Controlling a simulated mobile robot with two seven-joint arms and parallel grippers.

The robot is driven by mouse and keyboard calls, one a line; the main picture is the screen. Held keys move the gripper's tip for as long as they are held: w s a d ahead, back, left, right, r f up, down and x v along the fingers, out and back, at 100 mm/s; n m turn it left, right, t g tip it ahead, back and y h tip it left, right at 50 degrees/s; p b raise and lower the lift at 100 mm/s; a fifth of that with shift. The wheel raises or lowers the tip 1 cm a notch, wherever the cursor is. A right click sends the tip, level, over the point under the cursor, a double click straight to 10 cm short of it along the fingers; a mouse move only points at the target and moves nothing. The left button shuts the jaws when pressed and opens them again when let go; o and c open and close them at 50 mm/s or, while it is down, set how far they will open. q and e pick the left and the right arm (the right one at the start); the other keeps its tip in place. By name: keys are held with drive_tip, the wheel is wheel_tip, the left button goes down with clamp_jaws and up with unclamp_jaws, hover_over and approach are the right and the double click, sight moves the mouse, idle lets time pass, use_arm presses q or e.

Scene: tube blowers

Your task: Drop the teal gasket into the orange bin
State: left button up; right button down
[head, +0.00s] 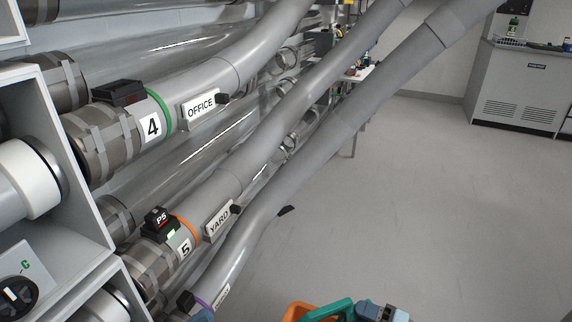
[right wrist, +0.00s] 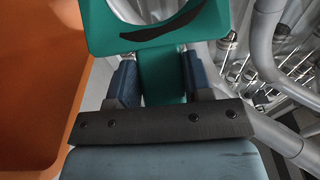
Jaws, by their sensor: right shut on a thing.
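The teal gasket (right wrist: 162,78) is a flat piece with a large round opening, seen in the right wrist view. My right gripper (right wrist: 160,82) is shut on its narrow tab, with one dark blue finger on each side. In the head view the gasket (head: 328,310) shows at the bottom edge, next to my right gripper (head: 372,312). The orange bin (head: 294,311) shows only partly there, just left of the gasket. In the right wrist view the bin (right wrist: 38,85) fills the left side, beside the gasket. My left gripper is not in view.
Large grey tubes with signs OFFICE (head: 200,107) and YARD (head: 219,220) run diagonally across the left. White cabinets (head: 75,150) stand at the far left. The grey floor (head: 430,210) is clear on the right, with a grey cabinet (head: 520,90) at the back.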

use_arm(q)
drive_tip(key=b, duration=0.1)
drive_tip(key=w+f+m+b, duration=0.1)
drive_tip(key=b, duration=0.1)
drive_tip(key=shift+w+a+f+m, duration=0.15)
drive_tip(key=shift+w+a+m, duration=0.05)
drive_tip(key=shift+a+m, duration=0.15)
use_arm(e)
wheel_tip(320, 180, down, 6)
drive_tip(key=shift+r, duration=0.25)
drive_tip(key=shift+c, duration=2.3)
unclamp_jaws()
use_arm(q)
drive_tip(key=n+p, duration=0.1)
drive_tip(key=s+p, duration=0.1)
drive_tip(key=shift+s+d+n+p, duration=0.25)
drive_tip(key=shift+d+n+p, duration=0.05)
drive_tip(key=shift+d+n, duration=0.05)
use_arm(e)
drive_tip(key=v, duration=1.3)
drive_tip(key=shift+s+d, duration=0.2)
drive_tip(key=shift+d, duration=0.15)
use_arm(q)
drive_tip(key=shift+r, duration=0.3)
